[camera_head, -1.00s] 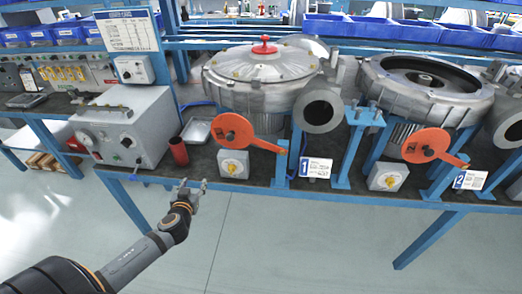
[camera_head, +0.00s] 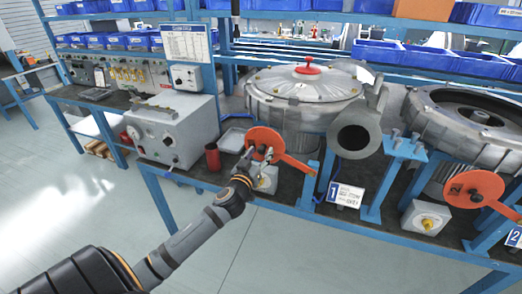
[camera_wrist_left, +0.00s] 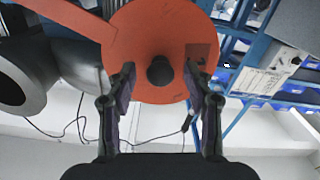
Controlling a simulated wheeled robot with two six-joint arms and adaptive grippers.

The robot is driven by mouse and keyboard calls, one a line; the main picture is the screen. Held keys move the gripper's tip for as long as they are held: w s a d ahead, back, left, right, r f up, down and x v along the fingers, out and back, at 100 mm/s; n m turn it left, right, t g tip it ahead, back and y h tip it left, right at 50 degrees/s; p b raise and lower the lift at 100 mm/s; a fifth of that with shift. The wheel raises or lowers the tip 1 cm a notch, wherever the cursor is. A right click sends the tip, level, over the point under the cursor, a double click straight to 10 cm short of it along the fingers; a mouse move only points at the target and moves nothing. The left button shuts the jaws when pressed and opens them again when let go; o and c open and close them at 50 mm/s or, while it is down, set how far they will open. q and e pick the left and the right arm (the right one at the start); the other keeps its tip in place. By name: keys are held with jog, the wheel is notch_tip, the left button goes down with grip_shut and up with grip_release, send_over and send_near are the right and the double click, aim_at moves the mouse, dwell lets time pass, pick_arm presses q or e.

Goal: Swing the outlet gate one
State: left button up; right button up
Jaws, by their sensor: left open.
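The outlet gate one is an orange disc with a dark centre knob and an orange arm (camera_head: 264,142), in front of blower 1 (camera_head: 303,100). Its arm reaches right and down, below the round grey outlet (camera_head: 356,138), whose mouth looks uncovered. My left gripper (camera_head: 258,156) is at the lower part of the disc. In the left wrist view the disc (camera_wrist_left: 160,30) fills the top, and my open left gripper (camera_wrist_left: 158,85) has one finger on each side of the dark knob (camera_wrist_left: 160,72). Contact cannot be told. My right gripper is not in view.
A grey switch box (camera_head: 268,180) sits under the disc. A number 1 sign (camera_head: 345,195) stands to its right. A red cup (camera_head: 213,157) and a grey control box (camera_head: 172,130) stand to the left. A second orange gate (camera_head: 473,188) is at the right.

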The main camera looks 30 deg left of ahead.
pick_arm(q)
jog(key=shift+w+a, duration=0.15)
jog(key=shift+w, duration=0.45)
jog(key=shift+c, duration=0.3)
grip_shut()
